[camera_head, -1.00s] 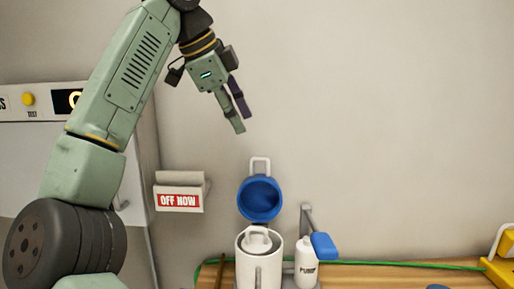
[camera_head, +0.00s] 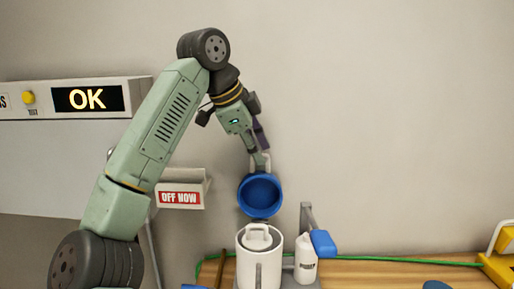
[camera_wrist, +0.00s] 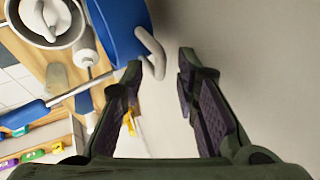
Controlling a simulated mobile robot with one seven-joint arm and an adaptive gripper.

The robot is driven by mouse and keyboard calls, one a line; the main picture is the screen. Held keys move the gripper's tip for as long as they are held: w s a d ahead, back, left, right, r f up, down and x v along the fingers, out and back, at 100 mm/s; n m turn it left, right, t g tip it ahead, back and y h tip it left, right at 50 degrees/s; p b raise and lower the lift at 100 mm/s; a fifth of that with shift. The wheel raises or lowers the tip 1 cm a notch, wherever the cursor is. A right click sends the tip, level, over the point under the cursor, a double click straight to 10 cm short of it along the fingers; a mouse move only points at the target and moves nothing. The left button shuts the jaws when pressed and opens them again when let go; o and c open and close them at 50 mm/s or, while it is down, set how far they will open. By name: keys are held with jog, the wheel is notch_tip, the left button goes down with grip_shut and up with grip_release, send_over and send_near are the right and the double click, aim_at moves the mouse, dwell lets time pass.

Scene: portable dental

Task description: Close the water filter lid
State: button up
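The water filter is a white canister (camera_head: 258,261) on the counter, with a white handled insert (camera_head: 257,237) in its top. Its blue lid (camera_head: 260,195) stands open, raised upright behind the canister, with its hollow side toward the head camera. A pale loop handle sits on the lid's upper edge; the wrist view shows this handle (camera_wrist: 153,52) just beyond the left fingertip. My gripper (camera_head: 259,158) is at the handle, above the lid. In the wrist view my gripper (camera_wrist: 160,72) has its fingers apart with nothing clearly between them. Contact with the handle cannot be told.
A white pump bottle (camera_head: 305,260) and a grey lever with a blue grip (camera_head: 323,243) stand right of the canister. An "OFF NOW" sign box (camera_head: 181,190) is on the wall at left. A green hose (camera_head: 400,262) runs along the wooden counter.

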grip_shut()
dwell(0.7)
